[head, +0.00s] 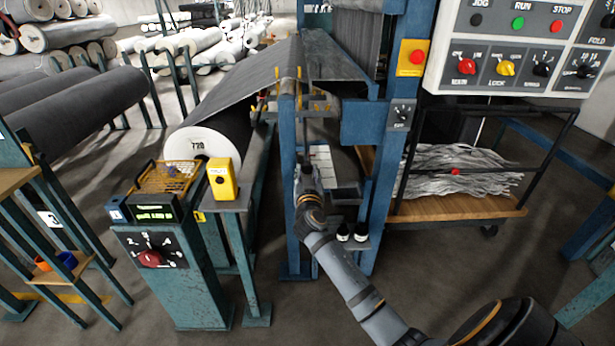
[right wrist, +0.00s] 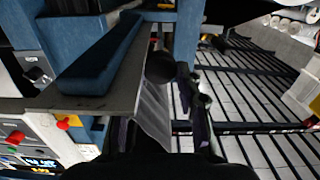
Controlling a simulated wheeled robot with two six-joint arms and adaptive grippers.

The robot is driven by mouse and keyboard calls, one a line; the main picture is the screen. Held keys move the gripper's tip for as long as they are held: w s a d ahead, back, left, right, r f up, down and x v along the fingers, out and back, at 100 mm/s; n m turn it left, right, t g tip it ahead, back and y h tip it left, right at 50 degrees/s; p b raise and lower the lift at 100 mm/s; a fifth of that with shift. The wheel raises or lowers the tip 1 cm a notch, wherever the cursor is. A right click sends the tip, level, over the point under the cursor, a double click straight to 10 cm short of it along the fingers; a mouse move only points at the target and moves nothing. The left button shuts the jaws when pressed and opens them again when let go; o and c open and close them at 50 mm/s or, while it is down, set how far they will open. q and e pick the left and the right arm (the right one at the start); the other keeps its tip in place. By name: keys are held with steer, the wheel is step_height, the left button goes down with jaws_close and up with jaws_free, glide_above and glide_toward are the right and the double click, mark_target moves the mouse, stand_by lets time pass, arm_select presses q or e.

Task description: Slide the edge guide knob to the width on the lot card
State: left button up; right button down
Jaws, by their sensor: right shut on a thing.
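My right gripper (head: 304,162) reaches up to the blue machine frame (head: 289,135), its fingers small and dark in the head view. In the right wrist view a round black knob (right wrist: 160,67) sits beside a grey metal plate (right wrist: 152,110), close to the dark finger parts of the gripper (right wrist: 190,92). The gripper is shut on what appears to be this knob; the exact contact is partly hidden. The width scale and a readable lot card cannot be made out. My left gripper is not in view.
A blue post with a yellow-backed red button (head: 417,57) stands right of my arm. The control panel (head: 520,45) is at upper right. A dial pedestal (head: 172,260) and a yellow box (head: 223,179) stand at left. A cart (head: 458,208) holds grey strips.

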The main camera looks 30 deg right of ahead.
steer(key=c, duration=0.9)
jaws_free()
steer(key=v, duration=1.2)
